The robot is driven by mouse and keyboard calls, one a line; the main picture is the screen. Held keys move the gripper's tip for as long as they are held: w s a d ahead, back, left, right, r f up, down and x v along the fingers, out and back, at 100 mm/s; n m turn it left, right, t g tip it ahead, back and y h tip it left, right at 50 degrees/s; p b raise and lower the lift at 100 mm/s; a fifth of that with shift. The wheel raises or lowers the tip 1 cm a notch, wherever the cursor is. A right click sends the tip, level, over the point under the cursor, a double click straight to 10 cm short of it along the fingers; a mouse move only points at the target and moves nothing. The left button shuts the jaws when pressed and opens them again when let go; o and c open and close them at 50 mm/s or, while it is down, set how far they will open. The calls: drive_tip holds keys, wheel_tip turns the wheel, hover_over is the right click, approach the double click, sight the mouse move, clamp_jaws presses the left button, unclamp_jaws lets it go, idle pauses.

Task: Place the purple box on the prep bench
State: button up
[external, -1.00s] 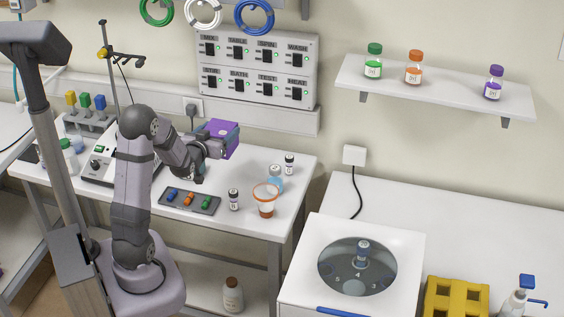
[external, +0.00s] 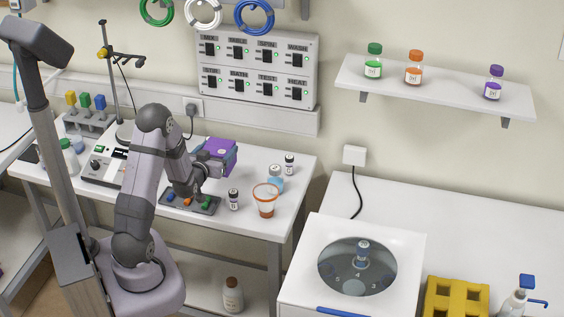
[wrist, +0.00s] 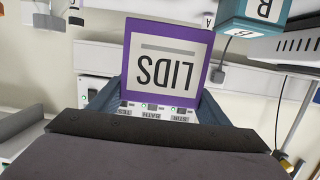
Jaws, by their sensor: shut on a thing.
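The purple box (external: 221,147) is held in my gripper (external: 213,162), above the back of the white bench (external: 258,228) on the left. In the wrist view the box (wrist: 165,60) shows a white label reading LIDS, upside down in the picture. The dark blue fingers of my gripper (wrist: 152,100) are shut on either side of it. Whether the box's underside touches the bench is hidden by my arm and gripper.
A dark tray with coloured pieces (external: 190,202), a small vial (external: 233,200) and an orange-rimmed cup (external: 266,200) stand at the bench's front. A switch panel (external: 257,68) hangs behind.

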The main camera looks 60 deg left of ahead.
drive_tip(key=shift+f+p, duration=0.4)
drive_tip(key=shift+f, duration=1.7)
drive_tip(key=shift+f, duration=0.15)
drive_tip(key=shift+f+p, duration=0.45)
drive_tip(key=shift+f, duration=1.3)
drive_tip(key=shift+f+b, duration=0.25)
drive_tip(key=shift+b, duration=0.05)
drive_tip(key=o, duration=1.2)
drive_tip(key=shift+c, duration=0.2)
drive_tip(key=shift+r, duration=0.2)
drive_tip(key=shift+r+p, duration=0.1)
drive_tip(key=shift+p, duration=0.25)
